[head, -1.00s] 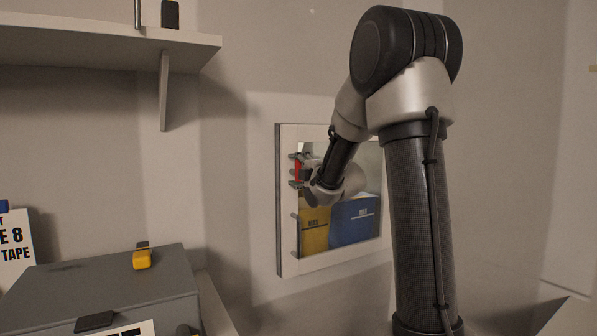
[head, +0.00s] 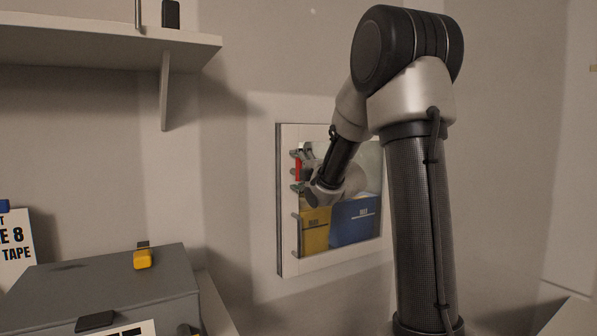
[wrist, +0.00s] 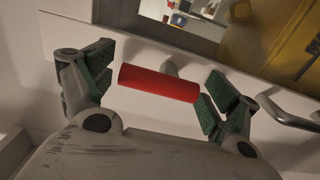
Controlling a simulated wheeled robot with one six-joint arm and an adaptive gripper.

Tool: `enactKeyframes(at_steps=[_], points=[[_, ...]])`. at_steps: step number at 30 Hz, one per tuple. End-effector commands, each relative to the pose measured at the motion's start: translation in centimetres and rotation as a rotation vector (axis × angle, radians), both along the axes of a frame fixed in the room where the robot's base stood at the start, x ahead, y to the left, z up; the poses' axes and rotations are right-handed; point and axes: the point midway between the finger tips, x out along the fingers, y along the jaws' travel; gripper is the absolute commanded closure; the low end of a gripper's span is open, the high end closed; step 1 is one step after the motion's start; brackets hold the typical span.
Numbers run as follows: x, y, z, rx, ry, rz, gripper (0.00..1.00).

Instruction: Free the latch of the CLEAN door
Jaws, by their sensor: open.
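A white-framed door panel (head: 288,245) with a glossy pane is set in the wall. I can read no CLEAN label on it. A red cylindrical grip (head: 298,169) is at the pane's left edge; I take it for the latch handle. In the wrist view the red grip (wrist: 158,83) lies across the space between my fingers, on a short grey stem. My gripper (wrist: 160,78) is open, with green pads at either end of the grip. The right pad is very close to the grip's end; touching is unclear. My gripper (head: 296,171) is partly hidden by my arm.
A grey bar handle (head: 297,235) is below the red grip. Yellow (head: 314,232) and blue (head: 354,222) bins show in the pane. A grey box (head: 110,285) with a yellow catch (head: 143,259) is at lower left. A wall shelf (head: 100,48) is above it.

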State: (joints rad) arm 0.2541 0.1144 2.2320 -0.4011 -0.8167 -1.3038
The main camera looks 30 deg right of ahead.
Motion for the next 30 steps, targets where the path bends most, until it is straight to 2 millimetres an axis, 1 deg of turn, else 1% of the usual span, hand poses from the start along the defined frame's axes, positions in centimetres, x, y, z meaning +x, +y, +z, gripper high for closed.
enactKeyframes(at_steps=[2,5,12,15,18,21,23,30], points=[[-0.5,-0.1,0.1,0.0,-0.001,-0.001,0.12],[-1.9,-0.1,0.1,0.0,-0.001,-0.001,0.12],[-7.4,-0.4,0.1,-0.001,-0.001,-0.003,0.12],[-9.3,-0.4,0.0,0.0,0.0,-0.002,0.12],[-10.8,-0.5,0.0,-0.001,0.0,-0.002,0.12],[-11.6,-0.4,0.0,-0.001,0.001,-0.001,0.12],[-11.9,-0.4,0.0,0.0,0.001,-0.001,0.12],[-11.9,-0.4,0.0,0.0,0.001,0.0,0.12]])
